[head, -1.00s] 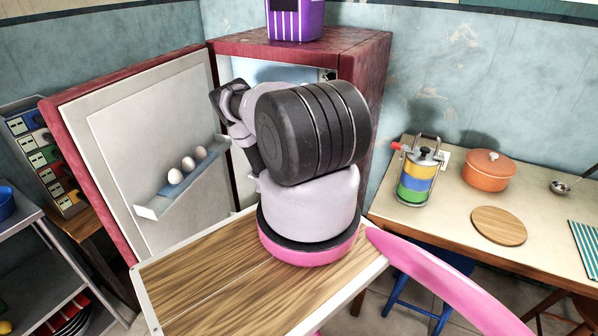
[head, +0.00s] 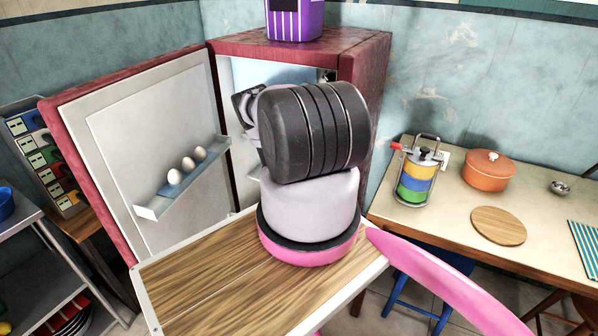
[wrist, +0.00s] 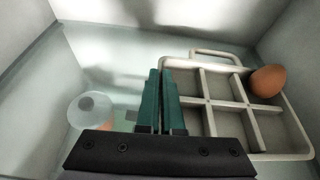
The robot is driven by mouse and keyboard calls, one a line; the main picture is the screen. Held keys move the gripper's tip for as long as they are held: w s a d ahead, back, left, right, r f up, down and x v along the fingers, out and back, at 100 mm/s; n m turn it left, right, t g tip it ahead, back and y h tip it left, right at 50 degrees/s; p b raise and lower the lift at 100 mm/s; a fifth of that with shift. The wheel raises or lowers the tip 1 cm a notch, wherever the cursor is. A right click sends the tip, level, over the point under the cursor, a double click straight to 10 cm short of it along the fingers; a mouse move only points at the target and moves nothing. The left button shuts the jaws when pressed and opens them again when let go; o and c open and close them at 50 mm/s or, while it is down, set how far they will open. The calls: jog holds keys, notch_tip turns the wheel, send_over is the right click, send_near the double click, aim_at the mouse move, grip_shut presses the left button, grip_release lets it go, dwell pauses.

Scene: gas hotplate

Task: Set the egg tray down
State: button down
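The pale grey egg tray (wrist: 249,109), a grid of square cells with a loop handle at its far side, shows in the wrist view inside the fridge. One brown egg (wrist: 269,81) sits in its far right cell. My gripper (wrist: 161,73) has its two green fingers close together at the tray's left side wall, which passes behind and between them; they look shut on it. Whether the tray's underside touches the shelf is hard to tell. In the head view my dark arm hides the gripper and the tray.
The fridge door (head: 150,150) stands open at left, with several white eggs in its door rack (head: 184,190). In the wrist view, a pale round item (wrist: 90,108) lies left of my fingers. Fridge walls stand close on both sides. A wooden counter (head: 490,185) is at right.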

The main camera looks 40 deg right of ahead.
jog(key=c, duration=1.5)
grip_release()
jog(key=shift+f, duration=0.15)
jog(key=o, duration=0.4)
jog(key=shift+a+r, duration=0.25)
jog(key=v, duration=1.1)
jog(key=shift+s+a, duration=0.1)
jog(key=shift+s, duration=0.05)
jog(key=shift+a, duration=0.1)
